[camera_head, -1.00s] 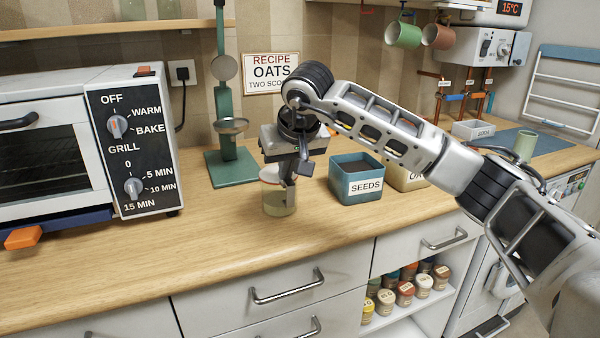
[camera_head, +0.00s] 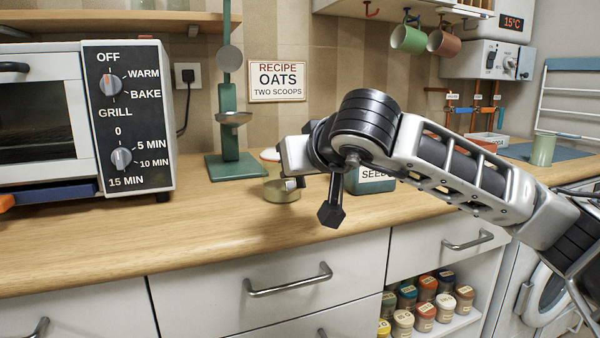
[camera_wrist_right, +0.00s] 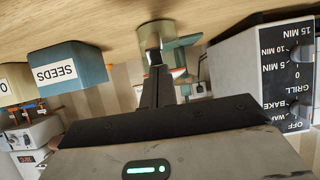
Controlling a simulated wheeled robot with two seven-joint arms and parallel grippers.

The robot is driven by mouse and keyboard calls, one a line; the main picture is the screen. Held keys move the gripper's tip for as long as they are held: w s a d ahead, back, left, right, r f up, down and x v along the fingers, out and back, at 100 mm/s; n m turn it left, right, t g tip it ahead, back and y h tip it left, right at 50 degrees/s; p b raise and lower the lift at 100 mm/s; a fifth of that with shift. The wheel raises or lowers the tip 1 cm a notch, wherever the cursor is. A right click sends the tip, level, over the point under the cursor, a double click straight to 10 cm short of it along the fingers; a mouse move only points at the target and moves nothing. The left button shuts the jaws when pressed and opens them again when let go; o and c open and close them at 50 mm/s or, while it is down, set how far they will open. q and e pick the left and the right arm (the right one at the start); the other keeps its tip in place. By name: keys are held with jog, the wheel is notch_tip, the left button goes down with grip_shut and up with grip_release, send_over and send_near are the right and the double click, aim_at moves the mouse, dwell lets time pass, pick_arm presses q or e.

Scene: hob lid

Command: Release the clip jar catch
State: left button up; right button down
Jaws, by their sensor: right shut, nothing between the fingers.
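The clip jar (camera_head: 282,192) is a short glass jar with yellowish contents, standing on the wooden worktop in front of the green scale. A pale disc with an orange edge, apparently its lid (camera_head: 270,155), shows raised behind the jar's mouth in the head view. My right gripper (camera_wrist_right: 155,72) is shut and empty, its fingertips close to the jar (camera_wrist_right: 155,32) in the wrist view. In the head view my wrist covers the jar's right side and most of the fingers. I cannot make out the catch or whether the fingers touch the jar. My left gripper is out of view.
A blue SEEDS box (camera_head: 370,184) stands right of the jar, partly behind my arm. The green scale (camera_head: 233,165) stands close behind, and the toaster oven (camera_head: 125,120) at the left. The worktop (camera_head: 170,225) is clear in front.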

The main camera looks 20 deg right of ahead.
jog(key=shift+s+r, duration=0.1)
jog(key=shift+s, duration=0.7)
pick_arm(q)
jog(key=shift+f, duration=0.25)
